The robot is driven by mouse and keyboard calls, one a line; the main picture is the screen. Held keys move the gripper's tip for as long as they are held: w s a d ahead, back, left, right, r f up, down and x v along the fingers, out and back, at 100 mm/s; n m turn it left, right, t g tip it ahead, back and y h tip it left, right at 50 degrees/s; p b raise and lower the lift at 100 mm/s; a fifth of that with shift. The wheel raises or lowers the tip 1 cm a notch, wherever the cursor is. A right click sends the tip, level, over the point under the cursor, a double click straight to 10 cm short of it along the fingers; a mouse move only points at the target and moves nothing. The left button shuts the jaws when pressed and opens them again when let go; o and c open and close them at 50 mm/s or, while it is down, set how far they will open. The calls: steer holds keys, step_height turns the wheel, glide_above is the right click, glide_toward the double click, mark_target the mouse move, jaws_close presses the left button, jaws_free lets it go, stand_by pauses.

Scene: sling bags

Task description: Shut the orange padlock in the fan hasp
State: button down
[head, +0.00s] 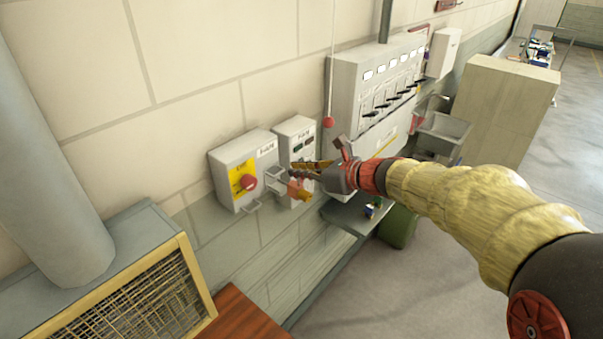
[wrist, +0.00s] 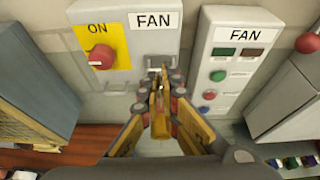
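The grey fan isolator box (head: 228,163) on the wall has a yellow plate and a red knob (head: 249,182). Its metal hasp (head: 275,180) sticks out at the right side; in the wrist view the hasp (wrist: 156,64) is just beyond my fingertips. My gripper (wrist: 162,100) has its fingers close together in front of the hasp. The orange padlock (head: 299,190) is at the fingertips in the head view, close to the hasp.
A second fan box (head: 296,135) with buttons is mounted right beside the isolator. A larger grey panel (head: 375,85) and a red pull ball (head: 328,122) are further right. A shelf (head: 350,213) with small items is below. A caged unit (head: 140,285) stands at lower left.

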steer(key=shift+w+a+b, duration=0.3)
steer(key=shift+w+a, duration=0.8)
steer(key=shift+w, duration=0.05)
steer(key=shift+w+a, duration=0.25)
steer(key=shift+w+a, duration=0.45)
steer(key=shift+a, duration=0.05)
steer(key=shift+w+a, duration=0.2)
steer(key=shift+f+b, duration=0.1)
steer(key=shift+b, duration=0.4)
stand_by(0.5)
steer(key=c, duration=2)
jaws_free()
steer(key=shift+o, duration=0.4)
